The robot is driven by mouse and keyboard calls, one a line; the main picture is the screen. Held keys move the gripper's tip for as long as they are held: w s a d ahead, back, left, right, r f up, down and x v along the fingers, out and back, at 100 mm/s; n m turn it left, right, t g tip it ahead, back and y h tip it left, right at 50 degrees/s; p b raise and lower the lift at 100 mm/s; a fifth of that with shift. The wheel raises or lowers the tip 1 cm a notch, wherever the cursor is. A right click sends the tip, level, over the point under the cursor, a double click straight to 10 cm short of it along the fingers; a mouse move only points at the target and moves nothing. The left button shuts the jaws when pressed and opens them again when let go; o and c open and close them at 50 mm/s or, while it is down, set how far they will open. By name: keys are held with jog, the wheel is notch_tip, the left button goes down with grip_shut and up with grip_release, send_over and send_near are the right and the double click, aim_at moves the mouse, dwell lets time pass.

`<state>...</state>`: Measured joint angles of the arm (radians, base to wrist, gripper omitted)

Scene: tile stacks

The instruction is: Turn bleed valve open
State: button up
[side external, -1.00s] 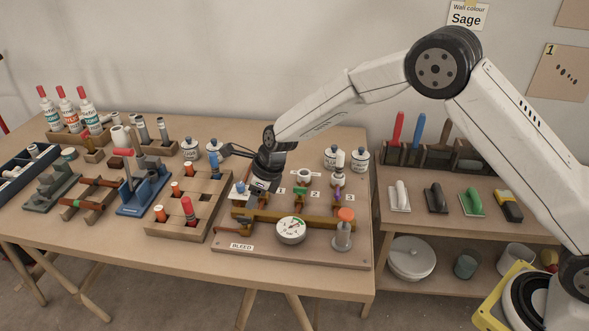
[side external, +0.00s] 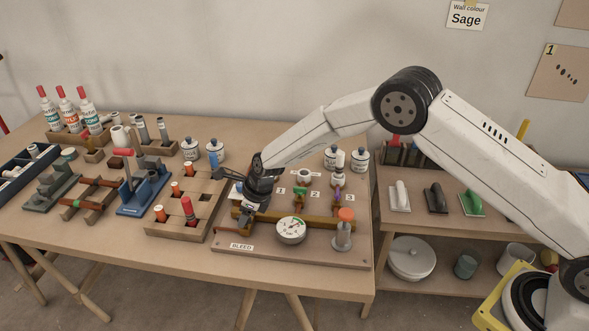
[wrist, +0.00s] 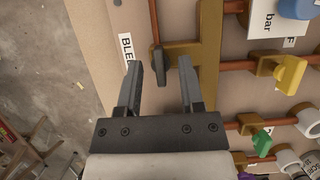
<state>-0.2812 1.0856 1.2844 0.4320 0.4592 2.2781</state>
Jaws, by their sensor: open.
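The bleed valve's dark lever (wrist: 157,60) sits on a copper pipe in the wrist view, beside the "BLEED" label (wrist: 127,47). Its end shows just ahead of and between my fingertips, with no visible contact. My gripper (wrist: 160,66) is open and empty, one finger to each side of the lever. In the side view my gripper (side external: 247,222) is low over the left end of the valve board (side external: 290,257), above the "BLEED" label (side external: 241,246), and hides the valve there.
A pressure gauge (side external: 291,230) and an orange-capped post (side external: 344,229) stand right of my gripper on the board. A yellow handle (wrist: 290,72), a green handle (wrist: 262,143) and a blue knob (wrist: 298,8) lie right of the fingers.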

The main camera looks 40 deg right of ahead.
jog(key=shift+f, duration=0.15)
grip_shut()
